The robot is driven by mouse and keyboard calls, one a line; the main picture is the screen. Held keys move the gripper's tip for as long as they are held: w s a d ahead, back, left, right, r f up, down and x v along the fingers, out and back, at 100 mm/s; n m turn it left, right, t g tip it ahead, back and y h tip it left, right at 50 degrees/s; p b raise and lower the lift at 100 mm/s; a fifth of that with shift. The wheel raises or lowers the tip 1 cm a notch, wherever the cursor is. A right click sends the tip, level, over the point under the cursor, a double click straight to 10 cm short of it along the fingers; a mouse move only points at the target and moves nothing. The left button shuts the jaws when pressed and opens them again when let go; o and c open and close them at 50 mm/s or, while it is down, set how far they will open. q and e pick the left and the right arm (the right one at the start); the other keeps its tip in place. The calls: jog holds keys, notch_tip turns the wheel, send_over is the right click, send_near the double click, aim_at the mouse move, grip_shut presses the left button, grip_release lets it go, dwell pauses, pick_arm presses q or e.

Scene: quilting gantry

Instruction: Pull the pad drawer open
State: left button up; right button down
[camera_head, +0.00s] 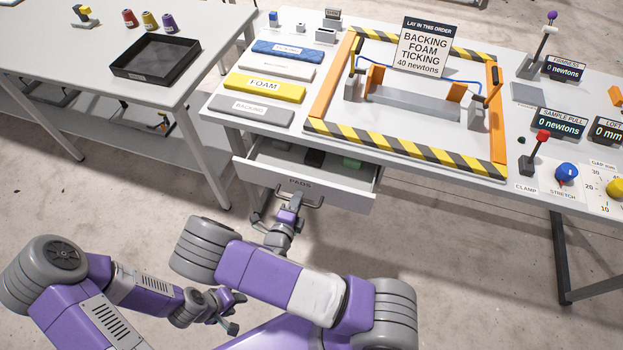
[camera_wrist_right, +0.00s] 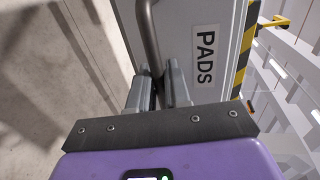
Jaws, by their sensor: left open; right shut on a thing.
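The pad drawer (camera_head: 345,192), labelled PADS, hangs under the front of the white worktable and stands partly open, with several items visible inside, one of them green. My right gripper (camera_head: 290,203) is at the drawer front, shut on the drawer handle (camera_head: 313,203). In the right wrist view the grey bar handle (camera_wrist_right: 150,40) runs down between the fingers of this gripper (camera_wrist_right: 158,92), next to the PADS label. My left gripper (camera_head: 233,312) is open and empty, low in the head view, well away from the drawer.
The worktable (camera_head: 222,103) carries labelled layers, including a yellow FOAM pad (camera_head: 265,87), and a striped frame (camera_head: 400,150). A red-topped clamp lever (camera_head: 538,145) and displays stand at the right. A side table (camera_head: 190,20) holds a black tray (camera_head: 155,76) and spools. Open floor lies before the drawer.

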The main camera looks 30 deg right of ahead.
jog(key=f+p+v, duration=0.1)
jog(key=f+v, duration=0.1)
jog(key=v, duration=1)
jog(key=shift+s+a+p, duration=0.2)
jog(key=shift+s+p, duration=0.1)
jog(key=shift+p, duration=0.1)
jog(key=shift+f, duration=0.1)
jog(key=c, duration=1.3)
grip_release()
jog(key=shift+o, duration=0.2)
